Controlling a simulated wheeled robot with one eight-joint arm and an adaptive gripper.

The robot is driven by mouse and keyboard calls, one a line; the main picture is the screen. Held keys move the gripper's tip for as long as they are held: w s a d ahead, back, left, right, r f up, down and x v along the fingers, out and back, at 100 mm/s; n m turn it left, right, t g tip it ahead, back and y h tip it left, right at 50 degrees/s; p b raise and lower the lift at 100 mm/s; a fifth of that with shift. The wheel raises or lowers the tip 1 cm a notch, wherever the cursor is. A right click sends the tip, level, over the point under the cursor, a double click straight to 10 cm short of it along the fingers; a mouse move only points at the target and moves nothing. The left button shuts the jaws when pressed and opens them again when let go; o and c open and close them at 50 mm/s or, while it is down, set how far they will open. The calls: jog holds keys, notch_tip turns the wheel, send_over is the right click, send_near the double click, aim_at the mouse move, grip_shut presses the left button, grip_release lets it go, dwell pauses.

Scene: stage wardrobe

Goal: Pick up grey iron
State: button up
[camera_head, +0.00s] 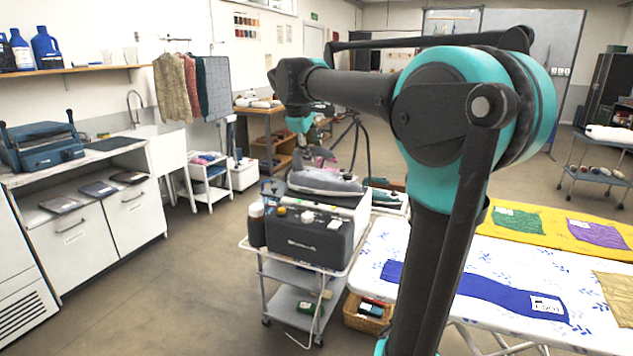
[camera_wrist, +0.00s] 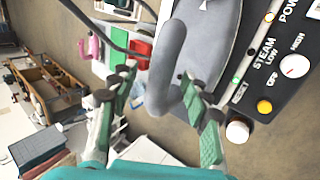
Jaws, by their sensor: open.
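The grey iron (camera_head: 325,182) lies on top of the dark steam station (camera_head: 305,238), which stands on a trolley. In the wrist view the thick grey handle (camera_wrist: 168,60) of the iron curves down between my two green-padded fingers, and its body extends to the upper right. My gripper (camera_head: 312,156) is open and points down at the iron's rear end. In the wrist view my gripper (camera_wrist: 158,80) has a finger on each side of the handle, with visible gaps. The lower end of the handle is close to the right finger; contact there cannot be told.
The station's panel has a white dial (camera_wrist: 294,66) and yellow button (camera_wrist: 264,106) close to my right finger. The ironing table (camera_head: 385,243) with cloths is to the right. A wicker basket (camera_head: 365,322) sits below. Open floor lies left of the trolley.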

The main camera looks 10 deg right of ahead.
jog(key=shift+x, duration=1)
grip_shut()
